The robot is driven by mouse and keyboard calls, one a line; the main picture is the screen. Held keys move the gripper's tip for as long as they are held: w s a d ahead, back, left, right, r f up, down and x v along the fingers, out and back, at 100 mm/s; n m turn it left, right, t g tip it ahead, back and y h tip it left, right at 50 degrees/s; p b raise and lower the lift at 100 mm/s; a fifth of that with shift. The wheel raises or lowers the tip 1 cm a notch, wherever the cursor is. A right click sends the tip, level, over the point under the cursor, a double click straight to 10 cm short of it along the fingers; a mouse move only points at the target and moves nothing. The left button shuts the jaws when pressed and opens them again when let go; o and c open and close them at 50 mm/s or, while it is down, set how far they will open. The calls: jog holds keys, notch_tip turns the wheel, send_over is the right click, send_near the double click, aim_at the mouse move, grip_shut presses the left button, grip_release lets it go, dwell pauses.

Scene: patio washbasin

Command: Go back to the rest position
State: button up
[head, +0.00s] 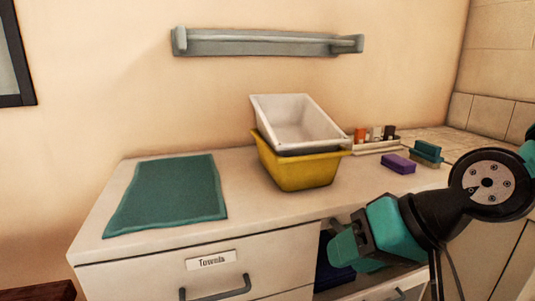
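My gripper (342,246), teal and black, hangs in front of the counter's front edge at the lower right, near an opening under the worktop. Its fingers are seen at an angle, so I cannot tell whether it is open or shut. No object shows clearly between the fingers. The rest of my arm reaches in from the right edge.
On the counter (240,163) lie a green towel (168,194), a white basin (297,120) tilted in a yellow basin (298,170), a purple block (398,163) and a teal brush (427,151). A drawer labelled Towels (212,260) is shut. A wall rail (265,43) hangs above.

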jog(key=s+d+n+g+h+p, duration=0.1)
jog(key=s+d+n+g+h, duration=0.3)
jog(key=s, duration=0.6)
notch_tip(320, 180, up, 14)
jog(key=n+y+p, duration=0.1)
jog(key=p, duration=1.3)
jog(key=shift+w+a+r, duration=0.2)
jog(key=shift+w+a, duration=0.05)
jog(key=shift+a, duration=0.15)
